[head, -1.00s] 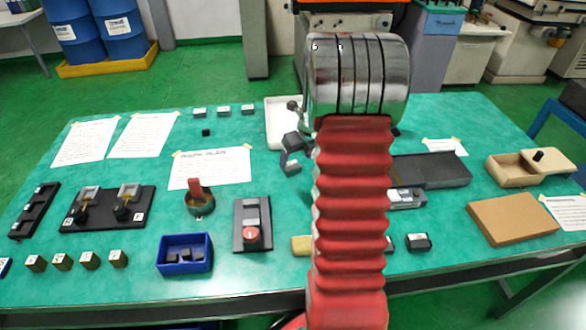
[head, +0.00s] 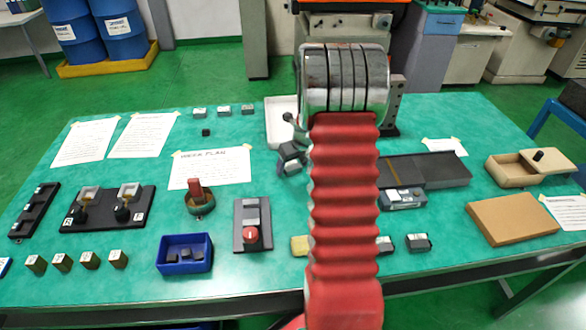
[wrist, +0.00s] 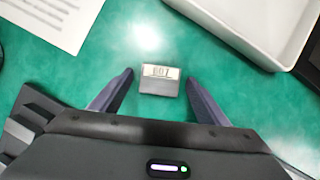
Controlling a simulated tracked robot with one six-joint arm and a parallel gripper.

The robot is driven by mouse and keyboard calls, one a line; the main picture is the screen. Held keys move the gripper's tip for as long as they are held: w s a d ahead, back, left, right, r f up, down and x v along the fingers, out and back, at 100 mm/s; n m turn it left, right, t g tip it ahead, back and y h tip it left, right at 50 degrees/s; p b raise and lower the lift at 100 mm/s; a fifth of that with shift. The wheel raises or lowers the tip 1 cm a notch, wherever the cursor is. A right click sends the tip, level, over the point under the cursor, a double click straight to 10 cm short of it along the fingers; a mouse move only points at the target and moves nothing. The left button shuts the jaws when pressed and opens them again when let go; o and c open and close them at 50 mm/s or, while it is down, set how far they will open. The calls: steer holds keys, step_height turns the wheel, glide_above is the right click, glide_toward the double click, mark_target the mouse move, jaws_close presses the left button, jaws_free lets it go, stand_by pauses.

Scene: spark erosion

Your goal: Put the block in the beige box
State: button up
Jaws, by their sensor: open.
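A small grey block (wrist: 159,79) with a pale lettered label lies on the green tabletop, between and slightly ahead of my open fingertips in the wrist view. My gripper (wrist: 159,77) is open and empty, with a finger on either side of the block and green showing between. In the head view my gripper (head: 291,151) is low over the table, left of my red arm, and the block (head: 292,168) is partly hidden by it. The beige box (head: 510,183) stands at the right of the table, its lid (head: 547,161) with a black knob slid aside, leaving an opening.
A white tray (head: 271,128) stands behind my gripper; its corner (wrist: 250,45) shows in the wrist view. A paper sheet (head: 225,160) lies to the left. A dark grey tray (head: 445,168) and brown slab (head: 512,219) lie between my arm and the table's right side.

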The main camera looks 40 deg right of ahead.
mark_target(293, 167)
steer(key=shift+c, duration=0.4)
steer(key=c, duration=1.7)
steer(key=shift+o, duration=0.2)
step_height(293, 167, up, 10)
